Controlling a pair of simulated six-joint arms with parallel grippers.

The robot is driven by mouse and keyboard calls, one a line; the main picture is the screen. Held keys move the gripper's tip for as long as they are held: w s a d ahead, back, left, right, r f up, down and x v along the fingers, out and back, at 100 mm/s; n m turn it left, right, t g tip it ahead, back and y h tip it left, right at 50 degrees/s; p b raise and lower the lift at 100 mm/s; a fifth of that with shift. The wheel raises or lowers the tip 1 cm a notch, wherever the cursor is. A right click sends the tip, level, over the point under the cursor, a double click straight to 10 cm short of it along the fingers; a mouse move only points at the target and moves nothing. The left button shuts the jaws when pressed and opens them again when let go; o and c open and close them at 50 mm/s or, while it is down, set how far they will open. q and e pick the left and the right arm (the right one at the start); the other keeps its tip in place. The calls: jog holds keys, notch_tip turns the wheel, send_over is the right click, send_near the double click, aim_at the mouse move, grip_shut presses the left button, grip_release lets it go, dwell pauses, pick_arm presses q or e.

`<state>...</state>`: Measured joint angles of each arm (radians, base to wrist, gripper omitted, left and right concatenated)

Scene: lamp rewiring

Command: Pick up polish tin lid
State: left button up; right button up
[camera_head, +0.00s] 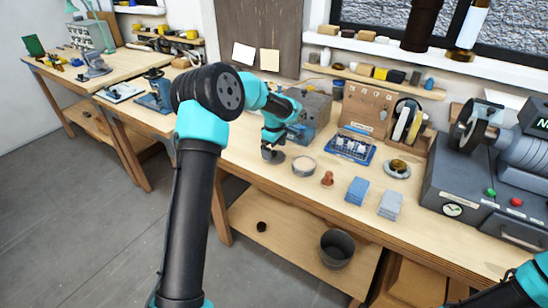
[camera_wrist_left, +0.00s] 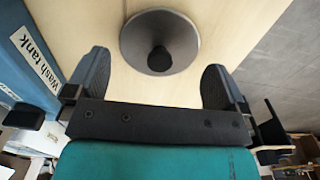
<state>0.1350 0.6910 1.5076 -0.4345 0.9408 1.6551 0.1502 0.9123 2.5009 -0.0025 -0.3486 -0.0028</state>
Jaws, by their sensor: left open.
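The polish tin lid (camera_wrist_left: 186,40), a round grey disc with a black knob in its middle, lies on the pale wooden bench top in the left wrist view. My left gripper (camera_wrist_left: 158,72) is open, with one finger on each side of the lid's near edge and nothing held. In the head view my left gripper (camera_head: 272,152) points down over the bench and largely hides the lid. A round, pale-filled open tin (camera_head: 303,166) stands just right of it. My right gripper is not in view; only part of that arm shows at the bottom right.
A blue wash tank (camera_wrist_left: 30,55) stands beside the gripper in the left wrist view. Right of the open tin are a small brown knobbed piece (camera_head: 327,178), a blue block stack (camera_head: 357,190) and a grey-blue one (camera_head: 390,204). A grey grinding machine (camera_head: 475,185) fills the right side.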

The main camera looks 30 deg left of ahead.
pick_arm(q)
jog(key=shift+f, duration=1.3)
jog(key=shift+c, duration=0.5)
jog(key=c, duration=0.5)
jog(key=shift+r, duration=0.1)
jog(key=shift+r, duration=1.8)
jog(key=s+d+r, duration=0.1)
jog(key=s+d, duration=0.7)
jog(key=s, duration=0.5)
jog(key=shift+s+d+r, duration=0.15)
jog(key=shift+s+d, duration=0.05)
jog(key=shift+s, duration=0.15)
